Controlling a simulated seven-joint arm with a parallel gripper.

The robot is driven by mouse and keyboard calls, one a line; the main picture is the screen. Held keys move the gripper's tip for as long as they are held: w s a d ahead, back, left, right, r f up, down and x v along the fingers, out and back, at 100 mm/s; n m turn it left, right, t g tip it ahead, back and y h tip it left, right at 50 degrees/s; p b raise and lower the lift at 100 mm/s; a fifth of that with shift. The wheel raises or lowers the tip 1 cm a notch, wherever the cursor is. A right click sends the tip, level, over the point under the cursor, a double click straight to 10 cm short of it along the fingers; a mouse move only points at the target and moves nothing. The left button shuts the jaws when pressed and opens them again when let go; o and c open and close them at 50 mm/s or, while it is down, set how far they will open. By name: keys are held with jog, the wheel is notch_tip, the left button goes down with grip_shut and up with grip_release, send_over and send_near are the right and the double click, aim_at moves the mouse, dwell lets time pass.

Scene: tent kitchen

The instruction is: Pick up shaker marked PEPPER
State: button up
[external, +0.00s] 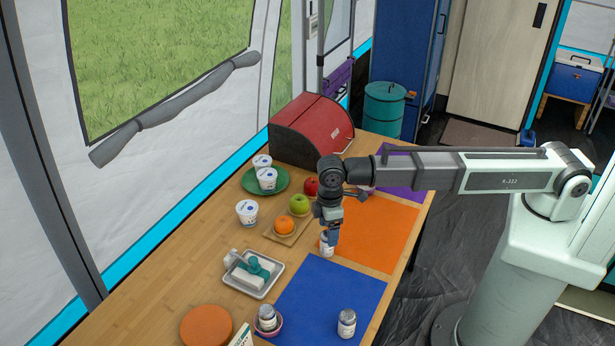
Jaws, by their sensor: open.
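Several small shakers with grey tops and white bodies show in the external view; their markings are too small to read, so I cannot tell which says PEPPER. One shaker (327,248) stands at the left edge of the orange mat, right under my gripper (329,238). My gripper points down and is open, with its fingers at this shaker's upper part; I cannot tell whether they touch it. A second shaker (347,323) stands on the blue mat. A third shaker (267,317) sits in a small pink bowl (277,331).
Left of my gripper are a wooden board (272,234) with an orange and a green apple, and a grey tray (238,283). A red bread box (310,130) is behind. The blue mat (320,295) is mostly clear.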

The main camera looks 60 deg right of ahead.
jog(key=shift+w+d+f, duration=0.1)
jog(key=shift+d+f, duration=0.05)
jog(key=shift+f, duration=1.15)
jog(key=shift+w+d+f, duration=0.1)
jog(key=shift+f, duration=1.2)
jog(key=c, duration=1.2)
